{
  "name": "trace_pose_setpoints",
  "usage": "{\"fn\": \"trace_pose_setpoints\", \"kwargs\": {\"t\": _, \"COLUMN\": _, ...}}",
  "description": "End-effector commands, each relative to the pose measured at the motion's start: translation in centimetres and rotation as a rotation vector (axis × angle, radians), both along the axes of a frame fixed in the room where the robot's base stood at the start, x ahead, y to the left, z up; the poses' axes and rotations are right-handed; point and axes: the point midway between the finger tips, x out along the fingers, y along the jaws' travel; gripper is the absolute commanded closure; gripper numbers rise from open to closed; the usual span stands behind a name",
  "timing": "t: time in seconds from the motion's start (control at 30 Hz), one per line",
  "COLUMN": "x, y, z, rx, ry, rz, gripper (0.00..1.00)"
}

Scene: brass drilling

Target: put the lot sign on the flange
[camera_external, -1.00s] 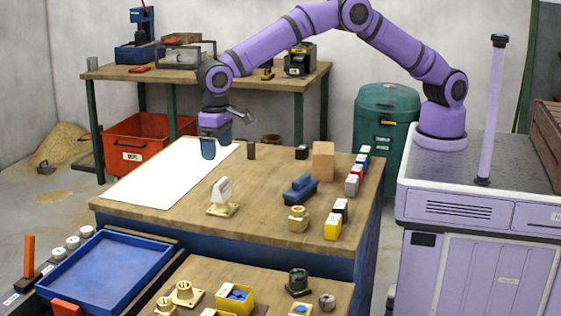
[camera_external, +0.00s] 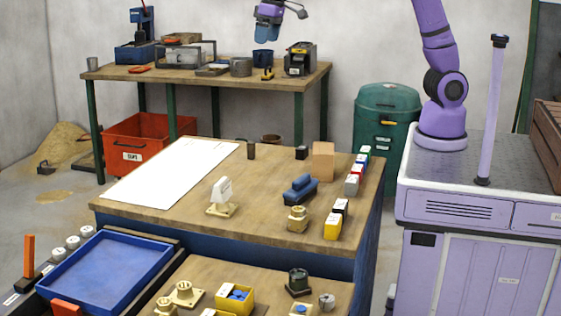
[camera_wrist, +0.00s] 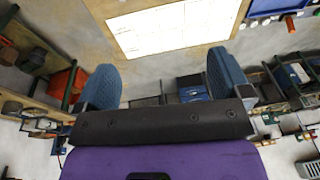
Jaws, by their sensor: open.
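A white upright plate with faint markings (camera_external: 222,190), which looks like the lot sign, stands on a square brass base (camera_external: 222,210) in the middle of the wooden table. I cannot tell whether that base is the flange or the sign's own foot. Another brass fitting (camera_external: 298,219) sits to its right near the table's front edge. My gripper (camera_external: 266,32) is high up at the top of the external view, far above the table and away from the sign. In the wrist view my gripper (camera_wrist: 162,75) has its two blue fingers wide apart with nothing between them.
A white sheet (camera_external: 172,172) lies on the table's left. A blue part (camera_external: 300,190), a tan block (camera_external: 323,160) and a row of small coloured boxes (camera_external: 333,226) stand on the right. A blue tray (camera_external: 105,275) and brass flanges (camera_external: 184,294) are in front.

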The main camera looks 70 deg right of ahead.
Motion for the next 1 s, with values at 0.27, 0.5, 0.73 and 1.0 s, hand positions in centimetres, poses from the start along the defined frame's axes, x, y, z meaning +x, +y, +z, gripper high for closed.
{"fn": "trace_pose_setpoints", "kwargs": {"t": 0.27, "x": -7.3, "y": -10.2, "z": 4.6, "rx": 0.005, "ry": -0.080, "rz": -0.009, "gripper": 0.05}}
{"fn": "trace_pose_setpoints", "kwargs": {"t": 0.5, "x": -14.9, "y": -17.1, "z": 5.9, "rx": -0.006, "ry": -0.145, "rz": -0.013, "gripper": 0.05}}
{"fn": "trace_pose_setpoints", "kwargs": {"t": 0.73, "x": -22.6, "y": -22.1, "z": 4.9, "rx": -0.027, "ry": -0.208, "rz": -0.018, "gripper": 0.05}}
{"fn": "trace_pose_setpoints", "kwargs": {"t": 1.0, "x": -30.3, "y": -25.4, "z": 1.9, "rx": -0.060, "ry": -0.272, "rz": -0.022, "gripper": 0.05}}
